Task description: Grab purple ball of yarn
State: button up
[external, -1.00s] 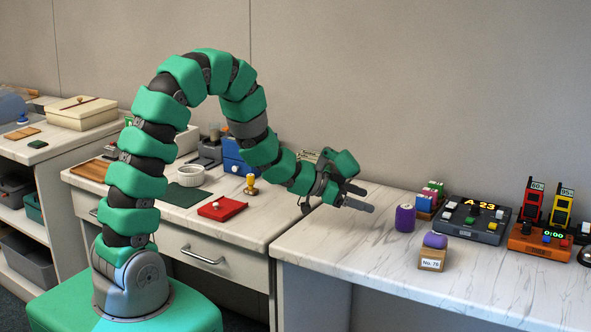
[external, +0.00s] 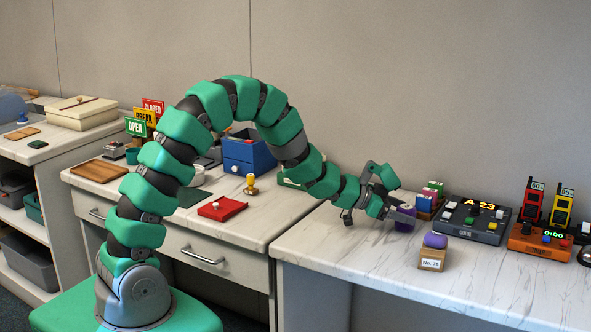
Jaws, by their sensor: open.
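Two purple things stand on the right-hand marble counter. One is an upright, rounded purple piece (external: 404,225), partly hidden behind a finger of my gripper. The other is a smaller purple rounded lump (external: 435,240) on top of a small brown box (external: 431,259) labelled with a number. I cannot tell from their surfaces which is the ball of yarn. My gripper (external: 385,214) is open and empty, low over the counter just left of the upright purple piece. One finger overlaps that piece in the picture; contact cannot be told.
The front of the right counter is clear.

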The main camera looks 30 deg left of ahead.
jog(key=shift+x, duration=0.95)
jog(key=c, duration=1.1)
jog(key=shift+r, duration=0.15)
